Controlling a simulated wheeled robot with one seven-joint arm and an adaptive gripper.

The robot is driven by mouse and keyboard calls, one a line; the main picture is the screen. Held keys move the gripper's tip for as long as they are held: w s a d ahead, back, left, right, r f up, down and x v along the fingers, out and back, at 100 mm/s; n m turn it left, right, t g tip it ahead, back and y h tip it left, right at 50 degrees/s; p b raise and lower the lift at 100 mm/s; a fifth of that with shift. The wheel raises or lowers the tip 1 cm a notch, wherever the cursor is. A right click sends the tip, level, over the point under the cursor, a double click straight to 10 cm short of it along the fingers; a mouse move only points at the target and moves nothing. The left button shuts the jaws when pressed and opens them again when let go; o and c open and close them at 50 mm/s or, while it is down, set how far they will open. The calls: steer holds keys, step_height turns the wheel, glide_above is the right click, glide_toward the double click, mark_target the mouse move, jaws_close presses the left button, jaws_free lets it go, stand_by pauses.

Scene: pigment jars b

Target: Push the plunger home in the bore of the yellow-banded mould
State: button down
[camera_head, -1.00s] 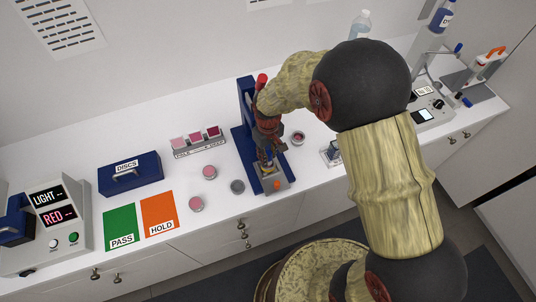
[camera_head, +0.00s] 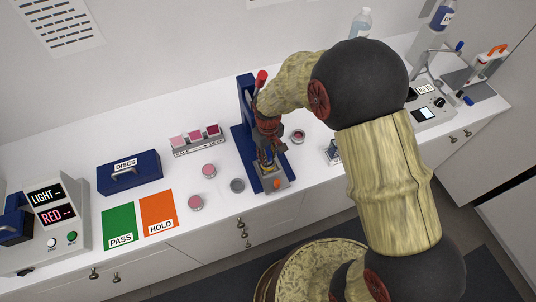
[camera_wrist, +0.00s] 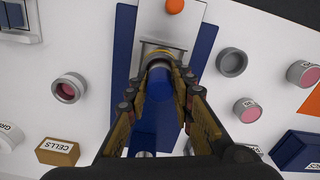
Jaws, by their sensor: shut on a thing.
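The yellow-banded mould (camera_wrist: 158,57) sits on the blue press in the wrist view, a yellow arc showing at its far edge. The blue-topped plunger (camera_wrist: 159,84) stands over it, between the two fingers of my gripper (camera_wrist: 167,72). My gripper is shut on the plunger. The plunger's lower end and the bore are hidden, so its depth in the bore cannot be told. In the head view my gripper (camera_head: 266,155) reaches down over the front of the press (camera_head: 241,140), and it covers most of the plunger and mould.
An orange button (camera_head: 277,184) is at the press front, and a red-tipped lever (camera_head: 261,79) rises behind. A grey cup (camera_head: 237,185) and pink-filled jars (camera_head: 209,170) stand to the left. Another jar (camera_head: 298,136) stands to the right. The blue DISCS box (camera_head: 129,174) is farther left.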

steer(key=shift+f+b, duration=0.3)
steer(key=shift+f, duration=0.2)
steer(key=c, duration=1.5)
jaws_free()
steer(key=shift+o, duration=0.2)
